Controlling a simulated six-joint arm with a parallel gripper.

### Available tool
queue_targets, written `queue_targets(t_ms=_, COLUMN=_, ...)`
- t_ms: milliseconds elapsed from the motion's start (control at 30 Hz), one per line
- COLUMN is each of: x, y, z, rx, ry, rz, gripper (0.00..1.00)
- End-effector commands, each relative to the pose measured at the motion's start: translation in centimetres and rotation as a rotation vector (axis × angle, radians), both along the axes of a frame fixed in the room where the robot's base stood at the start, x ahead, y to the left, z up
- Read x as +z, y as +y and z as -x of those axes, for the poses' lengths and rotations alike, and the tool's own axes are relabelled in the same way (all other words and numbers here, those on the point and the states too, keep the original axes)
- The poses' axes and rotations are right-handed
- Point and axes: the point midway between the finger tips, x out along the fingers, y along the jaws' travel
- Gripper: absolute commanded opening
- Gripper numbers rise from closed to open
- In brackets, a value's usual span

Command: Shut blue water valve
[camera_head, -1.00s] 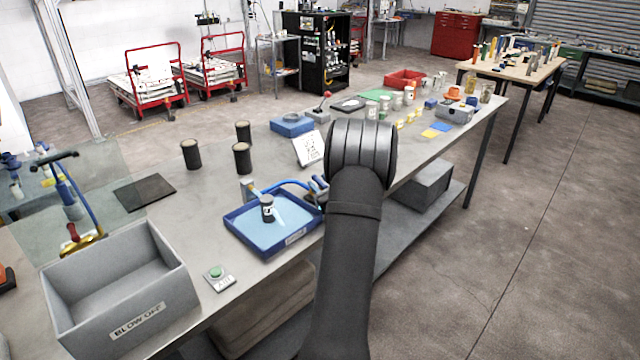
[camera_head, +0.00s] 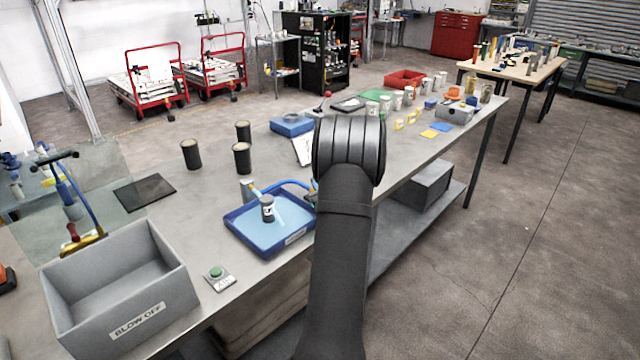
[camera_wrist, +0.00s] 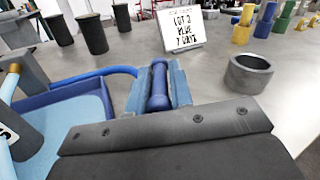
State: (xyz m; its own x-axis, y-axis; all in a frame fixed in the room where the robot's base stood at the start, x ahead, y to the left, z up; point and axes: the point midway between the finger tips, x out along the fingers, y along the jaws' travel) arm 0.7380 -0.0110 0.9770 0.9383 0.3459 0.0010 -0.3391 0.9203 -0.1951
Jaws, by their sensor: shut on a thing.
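The blue valve's handle (camera_wrist: 159,88), a rounded blue bar, stands between the blue-grey fingers of my gripper (camera_wrist: 160,80) in the wrist view. My gripper is shut on it. A blue hose (camera_wrist: 100,73) runs left from there towards the blue tray (camera_wrist: 104,98). I cannot tell how far the valve is turned.
A white sign (camera_wrist: 180,28) stands just beyond the valve, and a grey metal ring (camera_wrist: 248,73) sits to its right. Black cylinders (camera_head: 242,158) stand behind the tray. A grey bin (camera_head: 125,270) and green button (camera_head: 216,273) are at the left.

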Motion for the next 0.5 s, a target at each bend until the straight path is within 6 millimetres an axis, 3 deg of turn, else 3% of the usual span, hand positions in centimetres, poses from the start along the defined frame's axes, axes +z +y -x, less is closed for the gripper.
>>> queue_targets(t_ms=500, x=0.12, y=0.06, z=-0.02, rx=-0.100, ry=-0.002, rz=0.000, gripper=0.00)
